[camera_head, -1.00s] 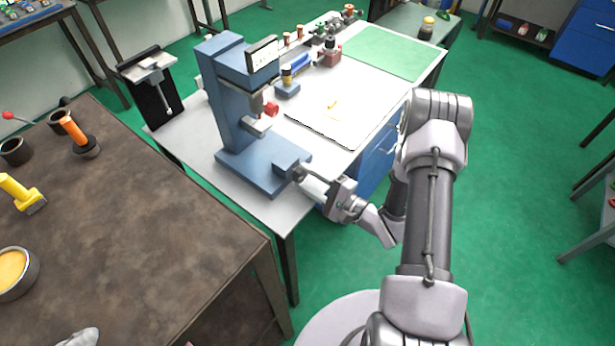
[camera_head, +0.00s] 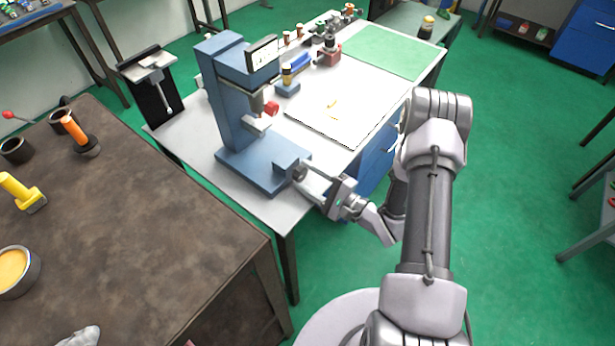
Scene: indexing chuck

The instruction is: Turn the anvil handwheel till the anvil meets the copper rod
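A blue bench device (camera_head: 228,105) with a C-shaped frame stands on the white table, with a dial box (camera_head: 262,54) on top. A red knob (camera_head: 271,108) and a pale metal part (camera_head: 257,126) show in its throat. I cannot make out the copper rod, or tell which part is the anvil. A small dark round part, probably the handwheel (camera_head: 299,172), sits at the right front of the base. My gripper (camera_head: 305,177) is beside it, its two fingers apart with a gap between them. The fingertips reach the dark part; whether they touch it is unclear.
A white mat (camera_head: 345,125) with small yellow pieces lies right of the device. A green mat (camera_head: 385,52) and small fixtures are further back. A brown workbench (camera_head: 130,230) with an orange-handled tool (camera_head: 75,132) stands at the left. Green floor is open at the right.

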